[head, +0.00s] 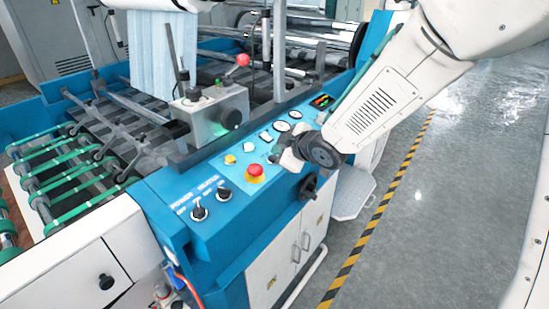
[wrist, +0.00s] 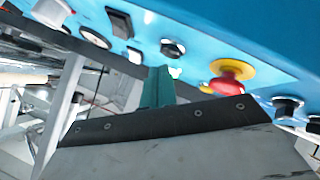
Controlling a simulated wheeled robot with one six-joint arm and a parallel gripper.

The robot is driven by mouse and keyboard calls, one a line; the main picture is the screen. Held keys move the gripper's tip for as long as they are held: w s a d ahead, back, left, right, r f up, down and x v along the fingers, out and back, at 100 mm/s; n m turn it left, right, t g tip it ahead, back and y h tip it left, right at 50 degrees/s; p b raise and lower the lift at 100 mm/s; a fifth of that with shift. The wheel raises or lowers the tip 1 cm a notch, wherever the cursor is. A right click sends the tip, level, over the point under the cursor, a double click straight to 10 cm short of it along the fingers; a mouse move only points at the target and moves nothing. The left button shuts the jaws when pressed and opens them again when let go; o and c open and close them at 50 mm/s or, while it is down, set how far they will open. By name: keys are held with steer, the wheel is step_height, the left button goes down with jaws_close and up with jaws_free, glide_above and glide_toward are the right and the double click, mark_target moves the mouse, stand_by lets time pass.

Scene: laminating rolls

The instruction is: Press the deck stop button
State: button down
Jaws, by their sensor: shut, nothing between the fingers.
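A red mushroom-shaped button (head: 255,170) on a yellow disc stands on the sloping top of the blue control panel (head: 225,225). It also shows in the wrist view (wrist: 229,78), right of centre, with its red cap partly over the yellow disc. My gripper (head: 279,157) is shut and empty, just right of and slightly above the red button in the head view. The two look close but apart; the exact gap and height are hard to judge. In the wrist view, a dark bolted plate covers the lower middle.
Two black rotary switches (head: 198,213) sit left of the button. A yellow button (head: 230,159), pale buttons and round gauges (head: 282,127) lie behind it. A grey control box (head: 213,115) with a red-knobbed lever rises behind the panel. The floor at right is open.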

steer(key=shift+w+a+f, duration=0.1)
steer(key=shift+f, duration=0.65)
stand_by(0.6)
steer(key=shift+r, duration=0.8)
steer(key=shift+r, duration=0.1)
steer(key=shift+s+d+r, duration=0.15)
steer(key=shift+d+r, duration=0.05)
steer(key=shift+r, duration=0.6)
steer(key=shift+s+d+r, duration=0.1)
steer(key=shift+d+r, duration=0.05)
steer(key=shift+r, duration=0.6)
steer(key=shift+s+d+r, duration=0.15)
steer(key=shift+d+r, duration=0.05)
steer(key=shift+r, duration=0.6)
